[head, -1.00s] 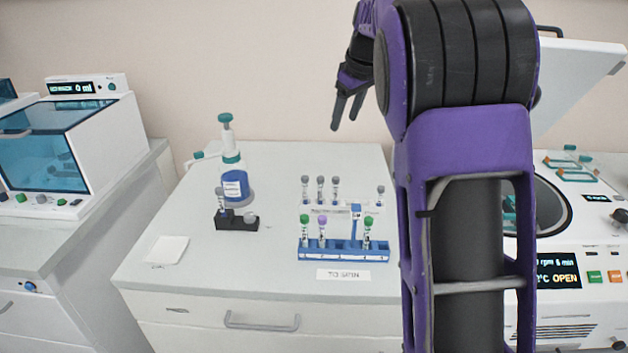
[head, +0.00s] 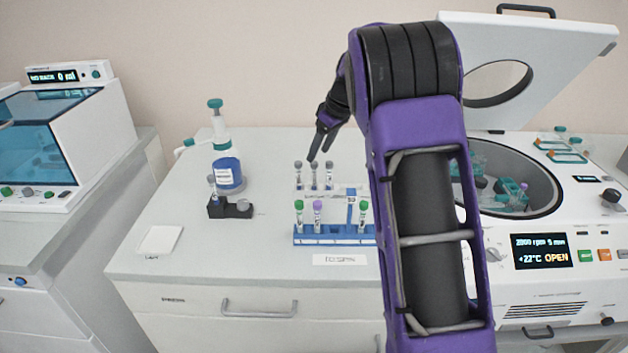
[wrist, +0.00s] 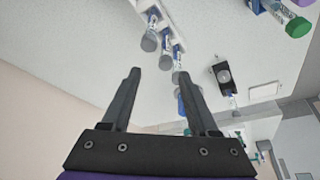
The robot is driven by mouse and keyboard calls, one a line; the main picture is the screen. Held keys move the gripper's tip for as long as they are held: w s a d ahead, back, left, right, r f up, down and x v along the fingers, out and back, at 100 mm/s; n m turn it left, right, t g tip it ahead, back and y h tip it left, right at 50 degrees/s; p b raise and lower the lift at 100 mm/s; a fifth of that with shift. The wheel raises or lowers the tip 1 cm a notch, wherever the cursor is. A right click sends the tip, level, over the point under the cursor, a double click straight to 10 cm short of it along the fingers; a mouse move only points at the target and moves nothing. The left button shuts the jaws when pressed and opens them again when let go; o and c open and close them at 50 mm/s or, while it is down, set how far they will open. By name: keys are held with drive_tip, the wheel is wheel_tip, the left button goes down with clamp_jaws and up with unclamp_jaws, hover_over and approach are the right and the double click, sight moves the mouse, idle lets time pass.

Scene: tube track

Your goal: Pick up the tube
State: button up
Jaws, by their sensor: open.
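My gripper (head: 319,148) is open and empty, pointing down above the back of the middle bench, close over the grey-capped tubes (head: 314,176). They stand in a white rack (head: 345,191) partly hidden by my arm. In the wrist view the fingers (wrist: 160,78) are spread, with a grey-capped tube (wrist: 166,58) and its neighbours just beyond the tips. In front, a blue rack (head: 320,240) holds upright tubes, two green-capped (head: 299,206) and one purple-capped (head: 318,210). Another grey-capped tube (head: 212,184) stands in a black holder (head: 216,211) on the left.
A blue bottle with a teal-topped dispenser (head: 228,173) stands behind the black holder. A white pad (head: 160,240) lies front left. The open centrifuge (head: 545,262) with raised lid (head: 575,45) is on the right. A blue-windowed machine (head: 95,135) is on the left.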

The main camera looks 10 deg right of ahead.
sight(315, 163)
drive_tip(key=shift+s+x, duration=0.2)
drive_tip(key=shift+x, duration=1.15)
drive_tip(key=shift+s+x, duration=0.25)
drive_tip(key=shift+x, duration=1.1)
drive_tip(key=shift+a, duration=0.1)
clamp_jaws()
